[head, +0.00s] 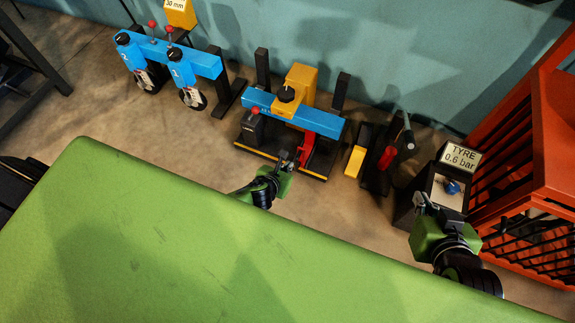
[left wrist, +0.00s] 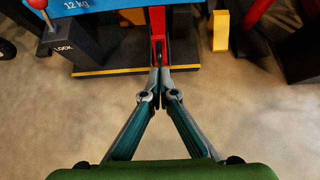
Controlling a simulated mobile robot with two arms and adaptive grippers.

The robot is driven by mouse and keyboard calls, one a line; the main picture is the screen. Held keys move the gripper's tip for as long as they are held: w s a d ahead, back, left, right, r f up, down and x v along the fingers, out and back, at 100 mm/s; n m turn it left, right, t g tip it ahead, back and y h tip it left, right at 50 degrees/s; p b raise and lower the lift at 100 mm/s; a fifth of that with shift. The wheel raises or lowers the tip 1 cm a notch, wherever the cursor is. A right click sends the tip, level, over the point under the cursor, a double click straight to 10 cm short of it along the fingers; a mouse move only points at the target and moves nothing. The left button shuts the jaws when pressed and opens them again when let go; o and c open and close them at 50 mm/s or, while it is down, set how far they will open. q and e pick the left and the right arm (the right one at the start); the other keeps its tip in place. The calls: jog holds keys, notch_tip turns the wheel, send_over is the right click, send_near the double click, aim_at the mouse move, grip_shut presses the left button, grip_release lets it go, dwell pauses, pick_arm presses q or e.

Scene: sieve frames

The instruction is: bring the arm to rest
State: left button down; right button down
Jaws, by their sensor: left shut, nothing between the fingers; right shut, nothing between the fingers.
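My left gripper (head: 287,160) is in front of the blue and yellow station in the head view. In the left wrist view its two fingers (left wrist: 160,78) meet at the tips, with nothing between them. The tips overlap the lower end of a red upright part (left wrist: 158,22) of that station; I cannot tell whether they touch it. My right gripper (head: 420,200) is at the right, in front of the box with the "TYRE 0.6 bar" sign (head: 461,157). It is shut and holds nothing. Its lower arm is partly hidden.
The station has a blue beam (head: 318,121), a yellow block (head: 301,77) and a red-knobbed lever (head: 254,113) marked LOCK in the wrist view. A blue two-dial rack (head: 200,60) stands at the left, an orange slatted crate (head: 535,150) at the right. Bare floor (head: 190,135) lies left of the left gripper.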

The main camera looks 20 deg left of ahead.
jog(key=shift+s+f, duration=0.15)
jog(key=shift+s, duration=0.05)
dwell(0.5)
